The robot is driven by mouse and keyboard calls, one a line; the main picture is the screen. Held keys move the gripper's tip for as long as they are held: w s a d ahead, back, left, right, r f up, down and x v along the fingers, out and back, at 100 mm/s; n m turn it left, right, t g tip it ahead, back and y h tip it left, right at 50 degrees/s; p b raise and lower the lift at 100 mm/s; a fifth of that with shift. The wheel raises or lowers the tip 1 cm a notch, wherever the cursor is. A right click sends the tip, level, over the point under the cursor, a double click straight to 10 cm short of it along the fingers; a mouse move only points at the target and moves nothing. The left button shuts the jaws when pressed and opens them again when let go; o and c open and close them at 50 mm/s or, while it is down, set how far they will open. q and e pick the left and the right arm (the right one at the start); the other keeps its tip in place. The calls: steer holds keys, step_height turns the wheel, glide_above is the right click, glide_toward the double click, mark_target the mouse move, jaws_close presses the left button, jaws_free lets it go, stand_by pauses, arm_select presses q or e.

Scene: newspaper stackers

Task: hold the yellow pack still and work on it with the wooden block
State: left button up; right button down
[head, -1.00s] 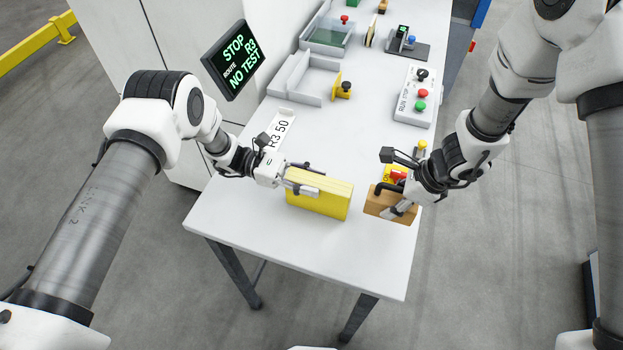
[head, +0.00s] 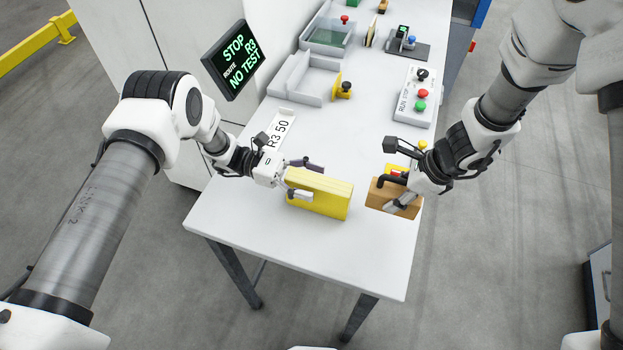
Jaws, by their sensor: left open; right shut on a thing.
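The yellow pack (head: 325,194) stands on its long edge near the front of the white table (head: 290,240). My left gripper (head: 306,179) is open at the pack's left end, with one finger in front of it and the other behind. I cannot tell whether a finger touches it. The wooden block (head: 380,194) is to the right of the pack, apart from it, close to the table's right edge. My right gripper (head: 394,194) is shut on the block, covering part of it. Whether the block touches the table is not clear.
A yellow-and-red item (head: 395,170) is partly hidden behind my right gripper. A control box with red and green buttons (head: 416,97) stands farther back on the right. A grey tray (head: 303,80) and a label reading R3 50 (head: 281,128) are at the left. A screen (head: 237,60) reads STOP.

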arm_select(q)
steer(key=v, duration=1.1)
steer(key=shift+w+a, duration=0.15)
steer(key=shift+a, duration=0.15)
